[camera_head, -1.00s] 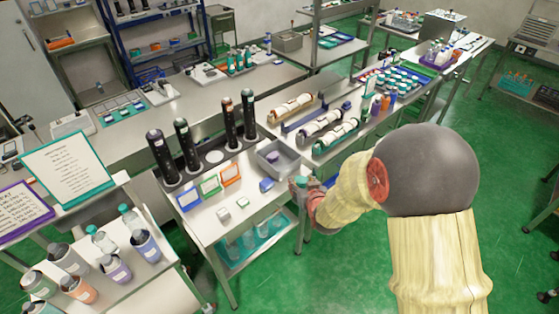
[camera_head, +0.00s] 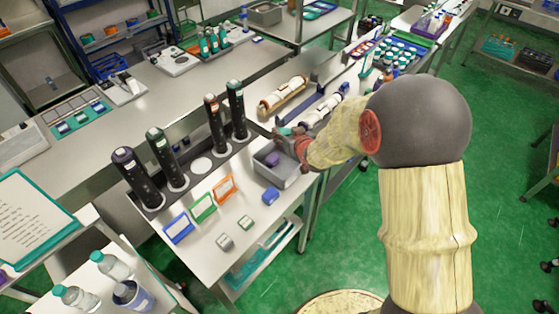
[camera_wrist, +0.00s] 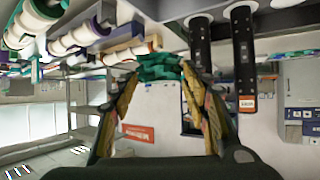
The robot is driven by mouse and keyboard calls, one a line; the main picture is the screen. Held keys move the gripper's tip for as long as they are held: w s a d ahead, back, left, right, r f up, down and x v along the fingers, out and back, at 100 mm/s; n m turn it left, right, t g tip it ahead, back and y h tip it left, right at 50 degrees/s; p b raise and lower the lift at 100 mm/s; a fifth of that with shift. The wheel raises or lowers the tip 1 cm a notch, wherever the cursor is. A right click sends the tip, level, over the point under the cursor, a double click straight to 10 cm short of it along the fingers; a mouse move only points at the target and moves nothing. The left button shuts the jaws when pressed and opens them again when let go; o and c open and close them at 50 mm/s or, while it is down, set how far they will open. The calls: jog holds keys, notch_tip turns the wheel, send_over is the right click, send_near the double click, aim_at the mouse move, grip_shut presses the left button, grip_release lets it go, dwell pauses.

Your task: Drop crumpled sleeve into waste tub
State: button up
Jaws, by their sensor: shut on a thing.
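My gripper (camera_head: 291,138) is shut on a crumpled teal sleeve (camera_head: 284,130). In the wrist view the sleeve (camera_wrist: 160,66) is pinched between the two fingertips (camera_wrist: 160,78). The grey open tub (camera_head: 296,181) stands on the bench near its right edge, with a purple crumpled piece (camera_head: 272,159) inside. In the head view the gripper and sleeve show at the tub's far rim and overlap part of it. I cannot tell their exact height above it. The tub is not clearly seen in the wrist view.
Several tall black cylinders (camera_head: 215,128) stand in a rack left of the tub. Blue, green and orange cards (camera_head: 203,207) and a small blue piece (camera_head: 271,196) are in front. Cradles with rolled sleeves (camera_head: 283,97) lie behind. Green floor is open at right.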

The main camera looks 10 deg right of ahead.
jog(key=shift+s, duration=0.15)
notch_tip(320, 180, down, 6)
jog(key=b, duration=0.3)
jog(key=shift+r, duration=0.25)
jog(key=o, duration=0.8)
jog(key=shift+r, duration=0.1)
jog(key=v, duration=1.2)
jog(key=shift+d, duration=0.1)
